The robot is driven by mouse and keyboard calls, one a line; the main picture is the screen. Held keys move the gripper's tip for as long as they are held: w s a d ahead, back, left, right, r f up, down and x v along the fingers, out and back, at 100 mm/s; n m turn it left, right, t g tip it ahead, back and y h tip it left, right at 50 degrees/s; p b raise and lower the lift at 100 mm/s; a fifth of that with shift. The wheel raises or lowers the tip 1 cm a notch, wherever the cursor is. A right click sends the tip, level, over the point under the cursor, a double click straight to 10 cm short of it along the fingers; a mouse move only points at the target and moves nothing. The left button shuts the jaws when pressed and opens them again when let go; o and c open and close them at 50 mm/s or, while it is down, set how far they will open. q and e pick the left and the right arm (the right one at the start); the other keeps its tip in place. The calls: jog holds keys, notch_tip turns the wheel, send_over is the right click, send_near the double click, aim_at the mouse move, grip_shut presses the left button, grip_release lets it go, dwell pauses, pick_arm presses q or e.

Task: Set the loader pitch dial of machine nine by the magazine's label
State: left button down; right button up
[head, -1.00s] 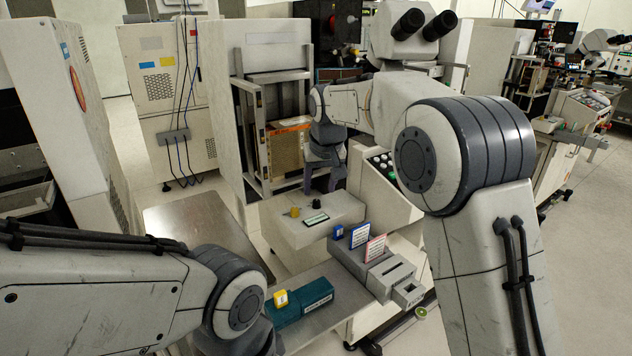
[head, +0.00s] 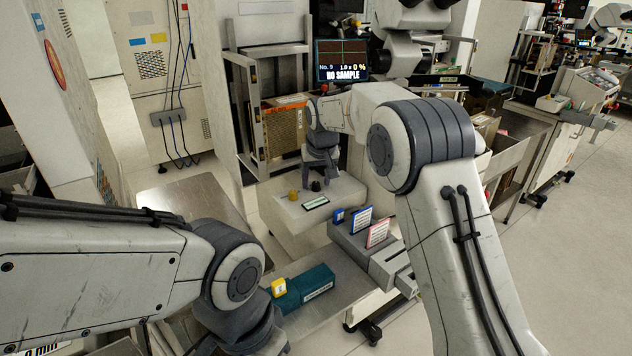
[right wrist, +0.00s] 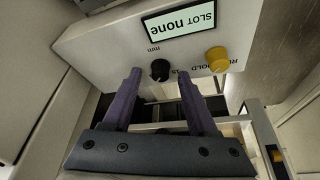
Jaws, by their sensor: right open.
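The loader box of machine nine has a black dial marked mm (head: 316,186), a yellow knob (head: 293,195) and a small display (head: 316,202). In the right wrist view the display (right wrist: 180,22) reads "SLOT none". My right gripper (head: 319,170) is just above the black dial. In the right wrist view its open fingers (right wrist: 161,80) point at the black dial (right wrist: 160,70), which shows between the tips; contact cannot be told. A teal magazine (head: 303,288) with a yellow tag (head: 279,287) and a pale label (head: 318,291) lies on the metal shelf. My left gripper is out of view.
A screen (head: 341,60) reads "No. 9" and "NO SAMPLE". A grey holder (head: 375,252) with blue and red cards (head: 361,219) stands right of the loader box. A bare metal table (head: 190,200) lies left. The yellow knob sits close beside the right fingers.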

jog(key=shift+f, duration=0.15)
grip_shut()
